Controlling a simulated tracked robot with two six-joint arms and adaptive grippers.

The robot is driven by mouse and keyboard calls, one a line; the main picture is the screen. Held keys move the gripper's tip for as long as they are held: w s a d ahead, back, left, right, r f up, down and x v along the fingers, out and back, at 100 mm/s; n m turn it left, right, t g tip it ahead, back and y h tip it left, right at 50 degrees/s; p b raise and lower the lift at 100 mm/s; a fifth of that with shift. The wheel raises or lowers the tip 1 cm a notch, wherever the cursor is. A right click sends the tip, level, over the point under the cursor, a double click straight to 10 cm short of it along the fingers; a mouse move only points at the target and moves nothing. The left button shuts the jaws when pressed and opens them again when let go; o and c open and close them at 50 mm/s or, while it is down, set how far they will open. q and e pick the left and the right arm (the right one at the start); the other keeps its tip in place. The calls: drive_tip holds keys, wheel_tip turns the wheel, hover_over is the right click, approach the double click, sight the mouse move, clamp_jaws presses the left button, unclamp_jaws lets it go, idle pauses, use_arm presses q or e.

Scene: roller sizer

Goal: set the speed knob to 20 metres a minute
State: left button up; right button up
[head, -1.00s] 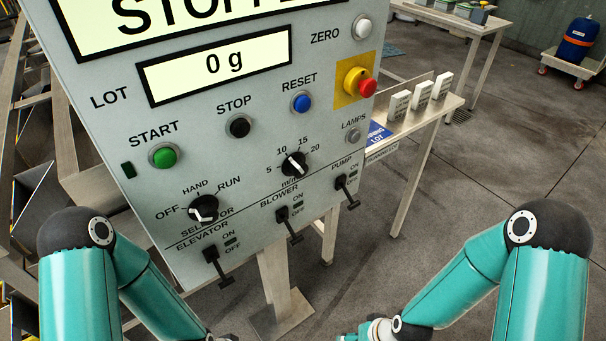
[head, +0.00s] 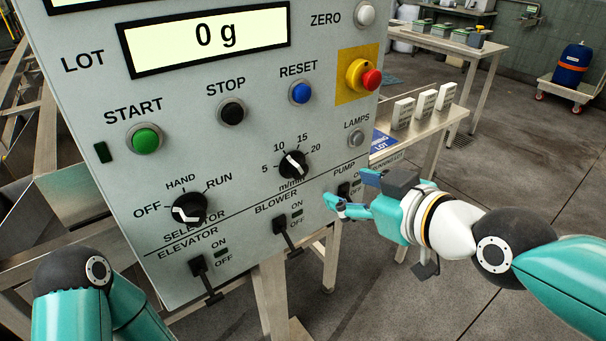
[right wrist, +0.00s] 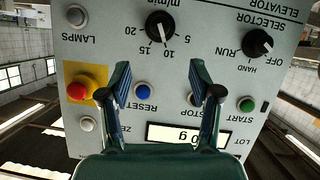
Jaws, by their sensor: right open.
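The speed knob (head: 293,165) is a round black knob with a white pointer line, on the grey panel under the marks 5, 10, 15 and 20. In the right wrist view the open fingers (right wrist: 160,74) stand apart, with the knob beyond the gap. My left gripper is out of view.
The selector knob (head: 189,208) is lower left of the speed knob. The blower switch (head: 282,228) and elevator switch (head: 202,272) stick out below. The blue reset button (head: 300,93) and red emergency stop (head: 371,79) are above. Open floor lies to the right.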

sight(302, 172)
drive_tip(key=p+x, duration=0.1)
drive_tip(key=x, duration=1.4)
drive_tip(key=shift+w+a+f+p, duration=0.1)
drive_tip(key=shift+w+f+p, duration=0.1)
drive_tip(key=shift+p, duration=0.1)
